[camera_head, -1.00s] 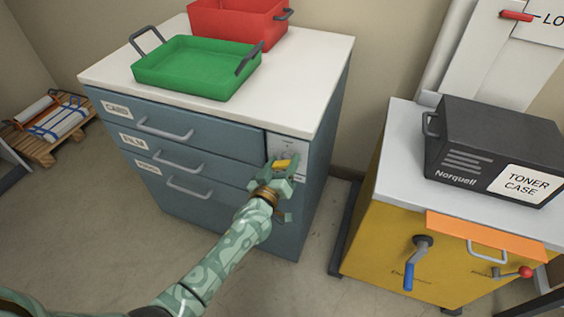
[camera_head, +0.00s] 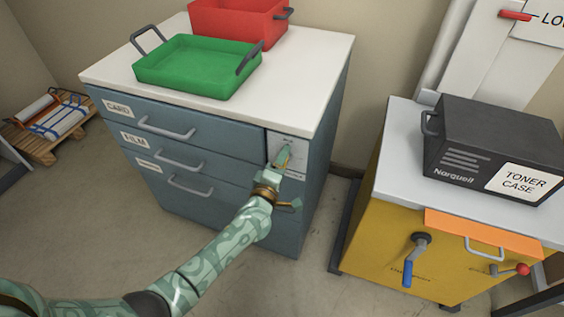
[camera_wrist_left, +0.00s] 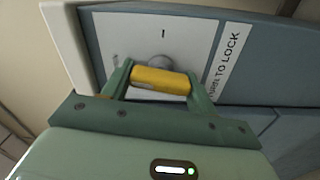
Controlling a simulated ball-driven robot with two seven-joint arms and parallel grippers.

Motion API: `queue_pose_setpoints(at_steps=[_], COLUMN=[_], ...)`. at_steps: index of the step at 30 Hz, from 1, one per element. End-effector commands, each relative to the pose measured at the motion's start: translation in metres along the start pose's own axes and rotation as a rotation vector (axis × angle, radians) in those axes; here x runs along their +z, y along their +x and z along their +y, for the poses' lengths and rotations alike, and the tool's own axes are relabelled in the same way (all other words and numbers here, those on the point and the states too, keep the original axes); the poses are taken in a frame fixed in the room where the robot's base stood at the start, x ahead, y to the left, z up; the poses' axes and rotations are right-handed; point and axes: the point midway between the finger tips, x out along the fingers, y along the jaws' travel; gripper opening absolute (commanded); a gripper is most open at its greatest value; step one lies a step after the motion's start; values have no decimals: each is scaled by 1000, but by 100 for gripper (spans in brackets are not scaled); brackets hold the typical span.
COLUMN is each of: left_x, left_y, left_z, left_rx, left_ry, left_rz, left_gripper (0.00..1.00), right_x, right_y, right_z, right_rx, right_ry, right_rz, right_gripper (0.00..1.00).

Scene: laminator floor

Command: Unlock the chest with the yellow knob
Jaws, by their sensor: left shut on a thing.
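The blue-grey chest (camera_head: 215,165) stands left of centre, its labelled drawers shut. A pale lock plate (camera_head: 303,150) sits at the top right of its front. The yellow knob (camera_wrist_left: 160,79) is a short bar on a grey round boss on this plate (camera_wrist_left: 112,38). My left gripper (camera_head: 284,156) is at the plate, shut on the yellow knob with a finger at each end, as the left wrist view shows (camera_wrist_left: 159,86). In the head view the gripper hides the knob. A strip reading "TO LOCK" (camera_wrist_left: 229,60), partly covered, runs beside it. My right gripper is out of view.
A green tray (camera_head: 195,70) and a red tray (camera_head: 238,22) stand on the chest's white top. A yellow cabinet (camera_head: 370,245) with handles and a black toner case (camera_head: 490,145) stands to the right, across a narrow gap. A loaded pallet (camera_head: 40,150) lies left.

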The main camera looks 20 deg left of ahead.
Motion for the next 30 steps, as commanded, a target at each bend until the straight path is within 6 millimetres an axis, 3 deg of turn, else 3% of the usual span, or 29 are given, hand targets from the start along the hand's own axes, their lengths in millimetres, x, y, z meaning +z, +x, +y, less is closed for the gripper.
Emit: queue_pose_setpoints(at_steps=[12,27,28,30], left_x=[0,0,0,0], left_y=[-1,-1,-1,-1], left_z=[-3,-3,-3,-3], left_rx=[-3,-4,-4,-4], left_ry=[-165,-186,-187,-186], left_rz=[-1,0,0,0], left_gripper=[35,36,61,80], right_x=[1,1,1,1], right_y=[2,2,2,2], right_z=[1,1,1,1], right_rx=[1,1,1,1], right_ry=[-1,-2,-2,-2], right_rz=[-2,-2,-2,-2], right_gripper=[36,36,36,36])
